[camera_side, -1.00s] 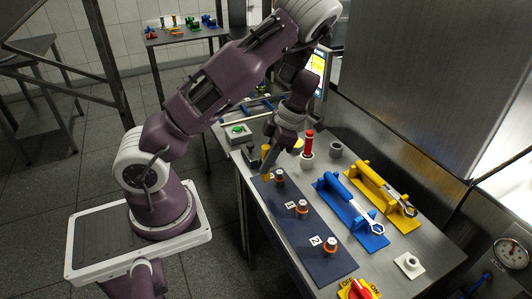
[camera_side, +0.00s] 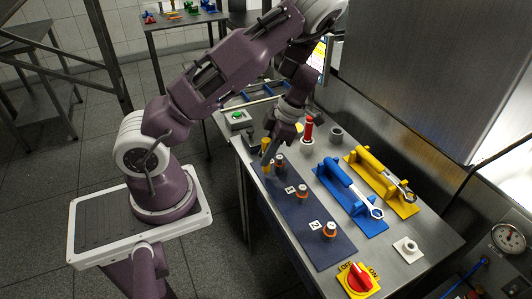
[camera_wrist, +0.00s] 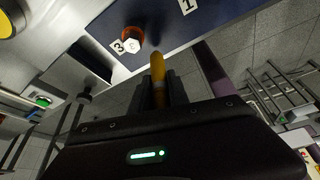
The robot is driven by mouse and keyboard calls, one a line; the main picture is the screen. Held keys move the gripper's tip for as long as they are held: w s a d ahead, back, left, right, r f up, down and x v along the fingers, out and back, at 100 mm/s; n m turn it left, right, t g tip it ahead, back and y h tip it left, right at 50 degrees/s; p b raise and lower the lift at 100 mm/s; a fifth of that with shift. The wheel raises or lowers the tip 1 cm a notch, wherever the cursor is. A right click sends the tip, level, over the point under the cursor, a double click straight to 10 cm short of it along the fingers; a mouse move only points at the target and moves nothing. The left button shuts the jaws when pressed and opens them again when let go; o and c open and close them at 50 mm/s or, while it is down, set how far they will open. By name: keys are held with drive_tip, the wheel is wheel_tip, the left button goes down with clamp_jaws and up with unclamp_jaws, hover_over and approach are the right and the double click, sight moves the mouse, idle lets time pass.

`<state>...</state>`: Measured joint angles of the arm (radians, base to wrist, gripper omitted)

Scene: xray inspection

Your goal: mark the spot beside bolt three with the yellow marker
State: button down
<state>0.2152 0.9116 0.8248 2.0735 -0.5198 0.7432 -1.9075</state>
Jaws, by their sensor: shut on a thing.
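My gripper (camera_side: 267,156) is shut on the yellow marker (camera_wrist: 157,77), low over the far end of the dark blue mat (camera_side: 296,216). In the wrist view the marker sticks out between the fingers and points toward the mat's edge. Bolt three (camera_wrist: 131,40), with an orange ring and pale head, stands on the mat next to the label "3" (camera_wrist: 118,46), just up and left of the marker in that view. In the side view bolt three (camera_side: 279,161) is right beside the fingers. Whether the marker tip touches the mat cannot be told.
Two more bolts, by labels 1 (camera_side: 302,191) and 2 (camera_side: 330,229), stand nearer on the mat. A red-handled tool (camera_side: 308,130) stands behind. Blue (camera_side: 350,200) and yellow (camera_side: 382,180) wrench racks are to the right. A red rotary switch (camera_side: 358,278) is at the front.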

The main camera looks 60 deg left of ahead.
sight(265, 140)
drive_tip(key=shift+f, duration=0.7)
idle(0.7)
drive_tip(key=shift+a, duration=0.1)
drive_tip(key=shift+a, duration=0.95)
drive_tip(key=shift+d, duration=0.1)
drive_tip(key=shift+d, duration=1)
drive_tip(key=shift+r, duration=3.5)
